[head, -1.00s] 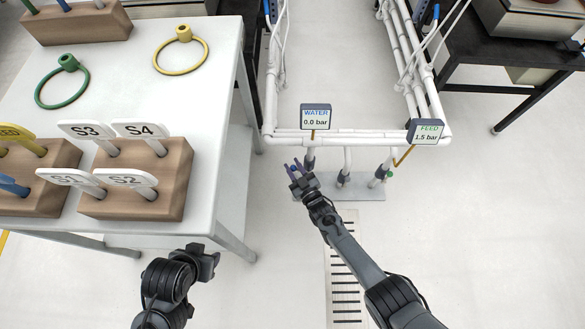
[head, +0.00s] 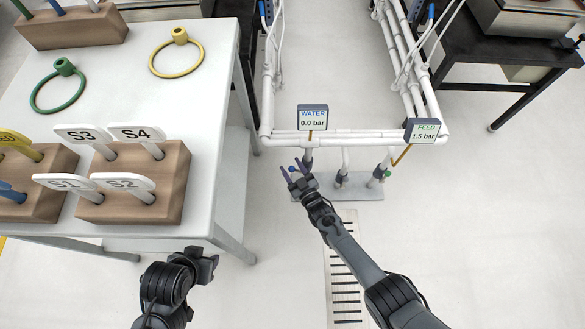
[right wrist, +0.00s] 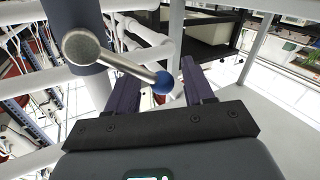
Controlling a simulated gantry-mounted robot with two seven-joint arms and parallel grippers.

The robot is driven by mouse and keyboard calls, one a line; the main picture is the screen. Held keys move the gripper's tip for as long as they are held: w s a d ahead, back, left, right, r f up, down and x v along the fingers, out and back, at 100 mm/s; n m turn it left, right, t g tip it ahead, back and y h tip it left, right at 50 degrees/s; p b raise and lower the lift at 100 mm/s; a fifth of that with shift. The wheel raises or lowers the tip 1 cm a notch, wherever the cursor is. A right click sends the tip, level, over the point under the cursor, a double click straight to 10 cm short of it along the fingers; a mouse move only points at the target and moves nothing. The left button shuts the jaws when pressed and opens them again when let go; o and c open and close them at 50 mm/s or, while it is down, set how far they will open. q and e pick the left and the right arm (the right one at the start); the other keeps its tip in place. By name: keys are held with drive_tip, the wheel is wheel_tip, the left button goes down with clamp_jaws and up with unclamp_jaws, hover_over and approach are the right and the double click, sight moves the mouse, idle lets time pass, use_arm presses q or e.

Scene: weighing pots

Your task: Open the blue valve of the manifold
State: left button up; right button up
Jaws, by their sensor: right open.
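The manifold (head: 350,138) is a white pipe frame with valves below its front pipe. The blue valve shows as a small blue knob (head: 292,169) under the WATER gauge (head: 312,117), which reads 0.0 bar. My right gripper (head: 290,168) is open at this knob. In the right wrist view, a grey lever (right wrist: 125,66) ends in the blue ball (right wrist: 163,83), which appears between my open right fingers (right wrist: 160,90). I cannot tell whether they touch it. My left gripper (head: 205,264) is beside the table, apart from the manifold; its jaws are unclear.
The FEED gauge (head: 422,130) reads 1.5 bar, with a green valve knob (head: 386,173) below it. A white table (head: 215,130) on the left bears wooden blocks with tags, a green ring (head: 60,90) and a yellow ring (head: 177,55). The floor right of my right arm is clear.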

drive_tip(key=shift+s+d+r+p, duration=0.15)
drive_tip(key=shift+s+d+p, duration=0.1)
drive_tip(key=shift+s+p, duration=0.2)
drive_tip(key=p+v, duration=0.5)
drive_tip(key=v, duration=0.5)
